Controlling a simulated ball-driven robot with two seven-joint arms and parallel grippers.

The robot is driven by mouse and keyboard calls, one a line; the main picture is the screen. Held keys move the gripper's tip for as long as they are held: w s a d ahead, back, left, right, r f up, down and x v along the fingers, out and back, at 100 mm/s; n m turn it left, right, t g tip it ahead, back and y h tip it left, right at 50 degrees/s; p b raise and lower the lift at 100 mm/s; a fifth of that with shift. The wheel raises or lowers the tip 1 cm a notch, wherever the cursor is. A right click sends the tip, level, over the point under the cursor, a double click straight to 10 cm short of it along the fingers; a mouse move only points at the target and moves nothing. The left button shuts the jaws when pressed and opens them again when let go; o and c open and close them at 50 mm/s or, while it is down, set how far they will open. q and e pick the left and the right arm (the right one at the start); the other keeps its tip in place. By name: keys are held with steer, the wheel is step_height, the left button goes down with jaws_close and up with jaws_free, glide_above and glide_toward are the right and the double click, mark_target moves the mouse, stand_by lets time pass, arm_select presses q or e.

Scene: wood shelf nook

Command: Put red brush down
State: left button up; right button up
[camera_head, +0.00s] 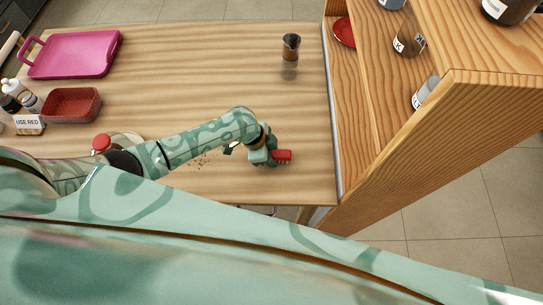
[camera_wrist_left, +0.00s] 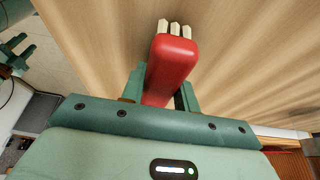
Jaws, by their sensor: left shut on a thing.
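The red brush (camera_wrist_left: 172,62) is between the fingers of my left gripper (camera_wrist_left: 162,92) in the left wrist view, with pale bristle tufts at its far end. In the head view the red brush (camera_head: 282,155) sticks out to the right of my left gripper (camera_head: 266,153), over the front right part of the wooden table (camera_head: 215,70). The gripper is shut on it. I cannot tell whether the bristles touch the table top.
Dark crumbs (camera_head: 198,160) lie on the table left of the gripper. A pepper mill (camera_head: 290,48) stands at the back right. A pink tray (camera_head: 75,54), a red bin (camera_head: 72,105) and a "USE RED" sign (camera_head: 29,125) are at left. A wooden shelf (camera_head: 400,130) borders the right; the table middle is clear.

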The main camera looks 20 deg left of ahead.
arm_select(q)
steer(key=shift+f, duration=0.3)
steer(key=shift+f, duration=0.15)
steer(key=o, duration=0.9)
steer(key=shift+o, duration=0.2)
steer(key=shift+r, duration=0.35)
steer(key=p+v, duration=0.4)
steer(key=v, duration=0.7)
steer(key=shift+s+a+r+p, duration=0.1)
steer(key=shift+a+r+p, duration=0.15)
steer(key=shift+r+p, duration=0.1)
steer(key=shift+f, duration=0.1)
